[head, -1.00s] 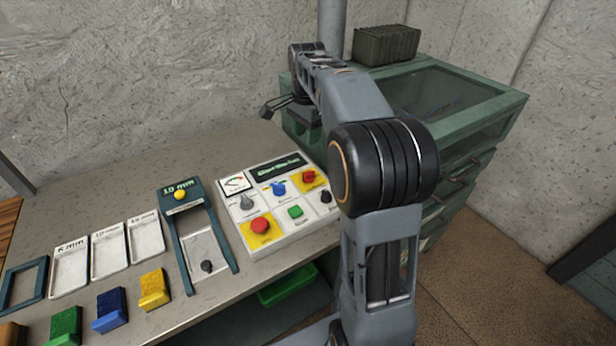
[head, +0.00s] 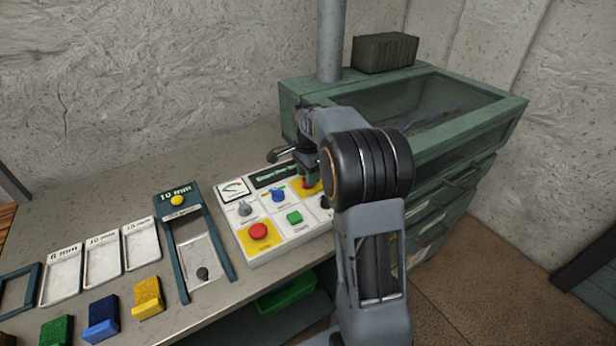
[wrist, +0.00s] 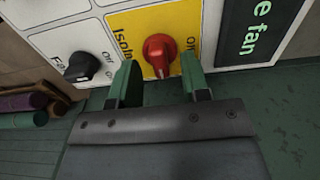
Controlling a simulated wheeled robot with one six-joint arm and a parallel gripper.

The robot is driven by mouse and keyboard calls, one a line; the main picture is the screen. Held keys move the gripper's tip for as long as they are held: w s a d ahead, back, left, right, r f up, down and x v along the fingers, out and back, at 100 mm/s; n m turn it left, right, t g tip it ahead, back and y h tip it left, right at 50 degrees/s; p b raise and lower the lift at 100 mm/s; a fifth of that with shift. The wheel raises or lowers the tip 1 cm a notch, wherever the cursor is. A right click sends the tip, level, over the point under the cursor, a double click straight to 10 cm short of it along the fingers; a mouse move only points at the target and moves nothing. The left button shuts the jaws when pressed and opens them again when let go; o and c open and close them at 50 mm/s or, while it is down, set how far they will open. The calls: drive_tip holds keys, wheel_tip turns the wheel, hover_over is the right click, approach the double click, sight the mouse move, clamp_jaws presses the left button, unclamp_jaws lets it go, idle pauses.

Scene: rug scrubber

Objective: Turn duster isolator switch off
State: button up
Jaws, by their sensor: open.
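The isolator switch is a red rotary knob (wrist: 159,52) on a yellow label reading "Isol..." in the wrist view. In the head view the red knob (head: 309,184) shows at the control panel's upper right, partly covered by my gripper. My gripper (wrist: 159,82) is open, with one green finger on each side of the knob's near side. Nothing is clamped between the fingers, and I cannot tell whether they touch the knob. The switch's exact setting is hard to read. The control panel (head: 283,255) is white and lies on the bench.
A black knob (wrist: 84,67) sits left of the red one in the wrist view. A green glass-topped cabinet (head: 480,120) stands close behind my arm.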

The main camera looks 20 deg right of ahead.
drive_tip(key=shift+f, duration=0.5)
drive_tip(key=shift+c, duration=0.3)
clamp_jaws()
